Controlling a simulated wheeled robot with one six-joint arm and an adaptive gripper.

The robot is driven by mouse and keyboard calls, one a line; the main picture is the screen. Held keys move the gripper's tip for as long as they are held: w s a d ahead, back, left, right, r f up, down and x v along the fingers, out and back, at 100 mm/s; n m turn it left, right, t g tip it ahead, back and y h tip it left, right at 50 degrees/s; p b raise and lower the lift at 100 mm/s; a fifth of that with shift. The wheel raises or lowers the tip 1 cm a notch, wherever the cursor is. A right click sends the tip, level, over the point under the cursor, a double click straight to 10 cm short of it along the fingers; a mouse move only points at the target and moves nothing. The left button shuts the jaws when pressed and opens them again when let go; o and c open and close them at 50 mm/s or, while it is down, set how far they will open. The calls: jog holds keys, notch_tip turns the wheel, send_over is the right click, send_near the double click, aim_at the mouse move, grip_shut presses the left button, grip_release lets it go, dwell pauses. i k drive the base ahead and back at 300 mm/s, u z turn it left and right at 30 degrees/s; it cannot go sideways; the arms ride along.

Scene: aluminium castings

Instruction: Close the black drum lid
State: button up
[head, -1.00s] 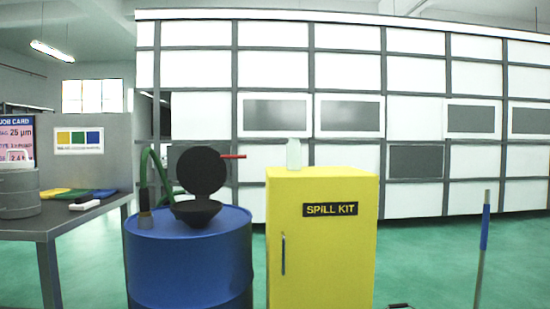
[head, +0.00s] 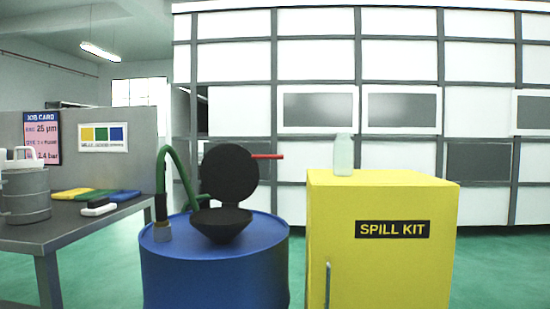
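The black drum lid (head: 230,172) stands raised, close to upright, at the back of a black funnel (head: 221,222). The funnel sits on top of the blue drum (head: 215,273). A red handle (head: 267,156) sticks out to the right from the lid's upper right edge. My gripper is not in view.
A yellow spill kit cabinet (head: 385,245) stands right of the drum, with a clear bottle (head: 343,155) on top. A green hose (head: 180,165) rises at the drum's left rear. A grey table (head: 75,226) with a metal pot (head: 25,195) and coloured cloths (head: 97,195) is at left. Green floor shows beyond the cabinet.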

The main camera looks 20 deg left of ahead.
aim_at(229, 173)
jog(key=u, duration=0.45)
jog(key=i, duration=0.6)
jog(key=u, duration=0.55)
